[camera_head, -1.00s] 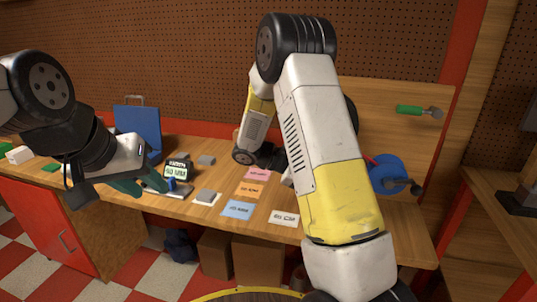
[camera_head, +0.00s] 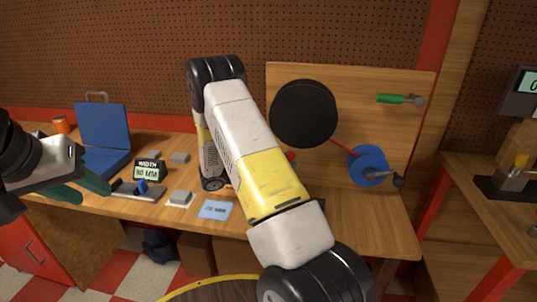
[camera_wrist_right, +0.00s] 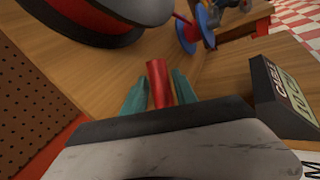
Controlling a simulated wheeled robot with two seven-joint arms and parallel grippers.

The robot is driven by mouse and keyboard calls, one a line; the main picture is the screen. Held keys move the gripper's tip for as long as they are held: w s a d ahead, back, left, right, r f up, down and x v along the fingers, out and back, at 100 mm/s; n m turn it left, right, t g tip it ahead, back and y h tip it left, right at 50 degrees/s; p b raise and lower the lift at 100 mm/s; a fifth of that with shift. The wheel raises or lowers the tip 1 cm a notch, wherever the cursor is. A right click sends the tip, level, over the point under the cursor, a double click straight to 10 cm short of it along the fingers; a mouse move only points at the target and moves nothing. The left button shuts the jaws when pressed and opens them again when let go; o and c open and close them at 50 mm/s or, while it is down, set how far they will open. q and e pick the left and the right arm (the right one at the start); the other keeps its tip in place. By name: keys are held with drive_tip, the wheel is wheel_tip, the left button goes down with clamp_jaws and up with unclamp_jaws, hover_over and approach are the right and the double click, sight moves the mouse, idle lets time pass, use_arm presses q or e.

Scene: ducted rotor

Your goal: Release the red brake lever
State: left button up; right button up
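A short red cylinder, which looks like the brake lever's handle (camera_wrist_right: 156,78), stands between the two teal fingers of my right gripper (camera_wrist_right: 160,92) in the right wrist view. The fingers lie close along both its sides; I cannot tell whether they press on it. In the head view only a bit of red (camera_head: 291,157) shows beside my right forearm, which hides the right gripper. The round black rotor housing (camera_head: 304,113) is on the upright wooden panel just above. My left gripper (camera_head: 82,189) has its teal fingers apart and empty over the bench's left side.
A blue disc with a crank (camera_head: 368,166) and a green-handled tool (camera_head: 400,99) are on the panel (camera_head: 350,85).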

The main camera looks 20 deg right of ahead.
drive_tip(key=shift+d, duration=0.35)
clamp_jaws()
idle(1.2)
